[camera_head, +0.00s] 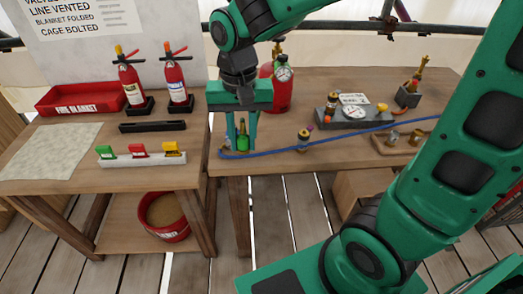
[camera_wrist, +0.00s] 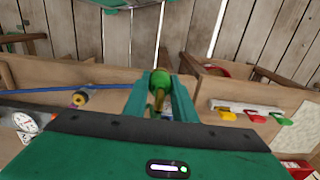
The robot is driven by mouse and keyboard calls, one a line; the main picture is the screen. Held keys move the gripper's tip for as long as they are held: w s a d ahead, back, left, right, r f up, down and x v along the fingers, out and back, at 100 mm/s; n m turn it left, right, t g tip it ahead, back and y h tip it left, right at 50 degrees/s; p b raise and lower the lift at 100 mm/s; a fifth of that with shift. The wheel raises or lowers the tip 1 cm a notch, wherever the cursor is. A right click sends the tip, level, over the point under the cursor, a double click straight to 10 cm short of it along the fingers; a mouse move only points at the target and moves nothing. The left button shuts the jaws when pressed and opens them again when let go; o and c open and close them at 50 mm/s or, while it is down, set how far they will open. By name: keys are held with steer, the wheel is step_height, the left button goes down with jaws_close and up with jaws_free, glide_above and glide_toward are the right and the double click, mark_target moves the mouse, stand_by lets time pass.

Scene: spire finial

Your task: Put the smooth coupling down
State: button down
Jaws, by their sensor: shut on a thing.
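My gripper (camera_head: 241,146) points down over the front left corner of the right-hand workbench (camera_head: 280,162). Its two green fingers are closed on a green piece with a brass stem (camera_head: 242,142); it also shows between the fingers in the wrist view (camera_wrist: 159,79). The green end is below and the brass part above. I cannot tell whether this is the smooth coupling, or whether its lower end touches the bench. A small brass coupling with a dark ring (camera_head: 303,139) stands apart on the bench, to the right. Two metal pieces (camera_head: 404,136) sit on a wooden tray at the right.
A blue hose (camera_head: 285,150) runs along the bench's front, close to my fingertips. A grey gauge unit (camera_head: 345,115) and a red cylinder (camera_head: 280,92) stand behind. The left bench holds two extinguishers (camera_head: 177,80) and a white rack with coloured tags (camera_head: 142,152). A gap separates the benches.

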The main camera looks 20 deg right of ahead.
steer(key=shift+a, duration=0.15)
glide_above(264, 152)
step_height(264, 152, down, 7)
steer(key=shift+s+f, duration=0.1)
steer(key=shift+f, duration=1.9)
steer(key=c, duration=1.5)
jaws_free()
steer(key=shift+f, duration=0.1)
steer(key=shift+o, duration=0.2)
